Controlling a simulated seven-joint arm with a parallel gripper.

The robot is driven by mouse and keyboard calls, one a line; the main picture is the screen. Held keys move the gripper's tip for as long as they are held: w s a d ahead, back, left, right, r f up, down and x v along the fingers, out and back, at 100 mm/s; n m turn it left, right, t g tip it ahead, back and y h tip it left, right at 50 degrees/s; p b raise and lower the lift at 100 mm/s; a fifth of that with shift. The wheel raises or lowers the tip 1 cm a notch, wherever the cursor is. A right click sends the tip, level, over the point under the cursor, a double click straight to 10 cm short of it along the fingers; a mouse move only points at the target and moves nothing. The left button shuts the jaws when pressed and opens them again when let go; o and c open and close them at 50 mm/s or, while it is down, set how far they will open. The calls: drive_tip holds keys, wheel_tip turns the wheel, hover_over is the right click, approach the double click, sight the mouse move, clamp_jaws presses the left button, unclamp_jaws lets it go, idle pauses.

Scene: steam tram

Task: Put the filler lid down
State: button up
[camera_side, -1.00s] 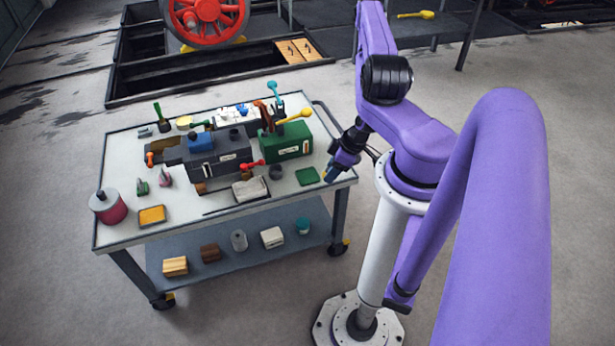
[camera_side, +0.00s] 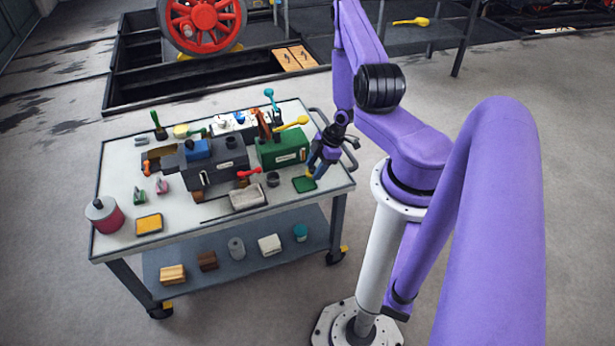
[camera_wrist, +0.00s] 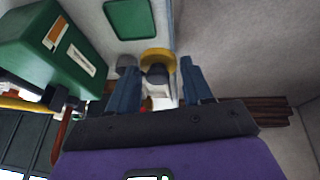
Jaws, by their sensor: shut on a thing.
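My gripper (camera_side: 314,170) is low over the right end of the cart, beside the green square pad (camera_side: 305,184). In the wrist view, my gripper (camera_wrist: 160,72) is shut on a yellow round part with a dark knob, which I take as the filler lid (camera_wrist: 157,54). Only a little yellow of it shows in the side view, below the fingers. The green pad (camera_wrist: 130,18) lies just past the lid in the wrist view. I cannot tell the exact gap between the lid and the tabletop.
A dark ring (camera_side: 273,180) and a pale block (camera_side: 248,196) lie left of the pad. A cart handle (camera_side: 350,152) is close on the right.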

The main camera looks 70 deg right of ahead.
drive_tip(key=w+d+f, duration=0.1)
drive_tip(key=f, duration=0.1)
drive_tip(key=w+d+f, duration=0.1)
drive_tip(key=f, duration=0.1)
drive_tip(key=w+d+f, duration=0.1)
drive_tip(key=w+f, duration=0.1)
drive_tip(key=shift+w+d+f, duration=0.1)
drive_tip(key=shift+f, duration=1.45)
drive_tip(key=shift+f, duration=0.15)
drive_tip(key=o, duration=1.1)
